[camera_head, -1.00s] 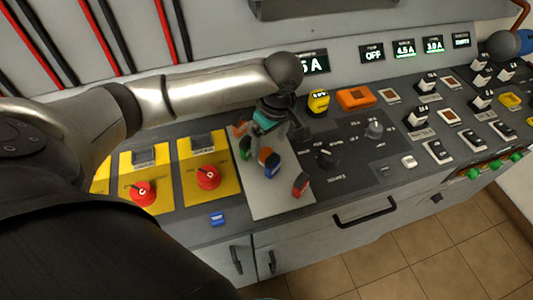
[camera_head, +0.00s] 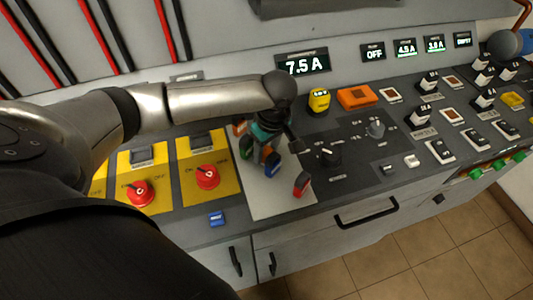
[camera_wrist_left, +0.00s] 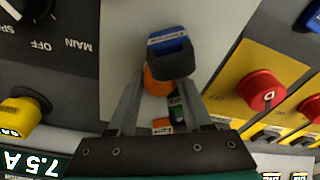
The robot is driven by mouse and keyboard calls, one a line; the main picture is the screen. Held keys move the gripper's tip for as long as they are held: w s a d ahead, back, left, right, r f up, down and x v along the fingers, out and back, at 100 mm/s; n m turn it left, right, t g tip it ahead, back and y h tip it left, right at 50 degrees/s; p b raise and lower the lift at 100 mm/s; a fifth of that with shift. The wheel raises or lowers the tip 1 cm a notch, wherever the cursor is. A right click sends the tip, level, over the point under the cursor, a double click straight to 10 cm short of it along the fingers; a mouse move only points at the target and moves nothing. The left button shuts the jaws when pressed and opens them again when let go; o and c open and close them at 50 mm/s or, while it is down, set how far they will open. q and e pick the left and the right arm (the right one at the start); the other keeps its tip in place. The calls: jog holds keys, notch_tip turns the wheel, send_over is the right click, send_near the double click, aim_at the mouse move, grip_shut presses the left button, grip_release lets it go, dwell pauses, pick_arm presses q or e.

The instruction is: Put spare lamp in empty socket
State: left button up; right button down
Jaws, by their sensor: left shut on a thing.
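My left gripper (camera_head: 268,138) is over the pale plate (camera_head: 285,207). In the left wrist view its fingers (camera_wrist_left: 160,88) sit either side of a round orange piece (camera_wrist_left: 155,80). A blue piece with a dark body (camera_wrist_left: 170,45) is just beyond it, and may be joined to it. A green piece (camera_wrist_left: 178,108) and an orange labelled piece (camera_wrist_left: 162,125) show lower down between the fingers. Green lamp-like caps (camera_head: 475,173) line the right front edge of the console. I cannot tell which piece is the spare lamp or where the empty socket is. My right gripper is not in view.
A red piece (camera_head: 302,184) stands on the plate's right side. Red knobs (camera_head: 207,176) on yellow panels are to the left, with a small blue block (camera_head: 217,219) in front. A display (camera_head: 302,64) reads 7.5 A.

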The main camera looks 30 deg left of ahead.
pick_arm(q)
grip_shut()
jog(key=shift+r, duration=0.1)
